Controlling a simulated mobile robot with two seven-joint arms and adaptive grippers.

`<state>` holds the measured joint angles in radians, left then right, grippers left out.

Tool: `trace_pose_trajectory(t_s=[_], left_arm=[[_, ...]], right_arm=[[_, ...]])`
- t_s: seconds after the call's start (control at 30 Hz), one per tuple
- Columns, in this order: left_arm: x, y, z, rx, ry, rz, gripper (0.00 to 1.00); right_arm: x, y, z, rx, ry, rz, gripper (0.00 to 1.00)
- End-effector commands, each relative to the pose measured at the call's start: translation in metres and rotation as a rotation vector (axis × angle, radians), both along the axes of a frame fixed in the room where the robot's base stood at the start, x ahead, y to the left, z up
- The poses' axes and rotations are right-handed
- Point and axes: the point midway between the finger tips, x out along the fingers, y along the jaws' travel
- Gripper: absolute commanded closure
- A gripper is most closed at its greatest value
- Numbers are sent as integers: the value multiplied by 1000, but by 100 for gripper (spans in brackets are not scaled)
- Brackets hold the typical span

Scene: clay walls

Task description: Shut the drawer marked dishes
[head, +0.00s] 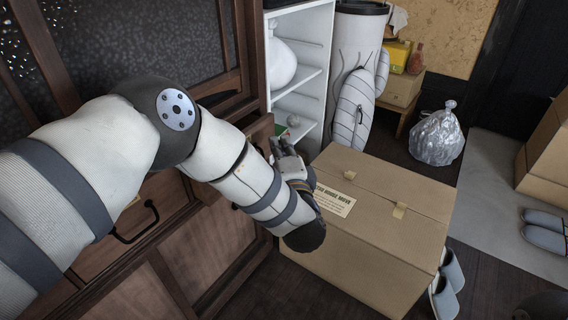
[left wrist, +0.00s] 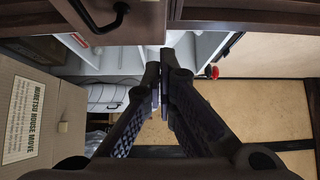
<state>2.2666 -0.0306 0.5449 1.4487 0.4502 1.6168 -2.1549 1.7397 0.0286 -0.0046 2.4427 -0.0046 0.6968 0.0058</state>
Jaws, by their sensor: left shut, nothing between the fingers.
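A dark wooden cabinet (head: 215,245) stands on the left in the head view. It has a drawer front with a black handle (head: 140,220). Another wooden drawer (head: 260,130) seems to jut out behind my forearm, mostly hidden. I can read no "dishes" mark. In the left wrist view a wooden drawer front (left wrist: 145,22) with a black handle is at the top, close to the fingers. My left gripper (head: 282,150) is shut and empty, beside the jutting drawer; its fingertips also show in the left wrist view (left wrist: 161,75).
A large cardboard box (head: 375,245) stands close beside my left gripper. A white shelf unit (head: 312,75) is behind it. A silver bag (head: 436,135) and slippers (head: 545,230) lie further right. Dark floor shows between them.

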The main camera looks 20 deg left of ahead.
Motion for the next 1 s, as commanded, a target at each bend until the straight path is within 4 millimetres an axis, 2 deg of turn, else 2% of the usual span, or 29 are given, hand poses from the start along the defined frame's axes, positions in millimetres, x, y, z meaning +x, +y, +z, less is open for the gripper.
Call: trace_pose_trajectory(t_s=[0.07,0.27,0.7,0.9,1.0], left_arm=[[12,10,-2,1,0,4,100],[20,36,-1,0,1,2,100],[23,43,-1,0,1,-1,100],[31,66,2,2,-1,-1,100],[33,70,1,0,-1,-1,100]], right_arm=[[-1,0,-4,0,5,0,100],[-1,0,-4,0,4,0,100],[-1,0,-3,0,4,0,100],[1,0,4,0,-5,0,100],[2,0,4,0,-5,0,100]])
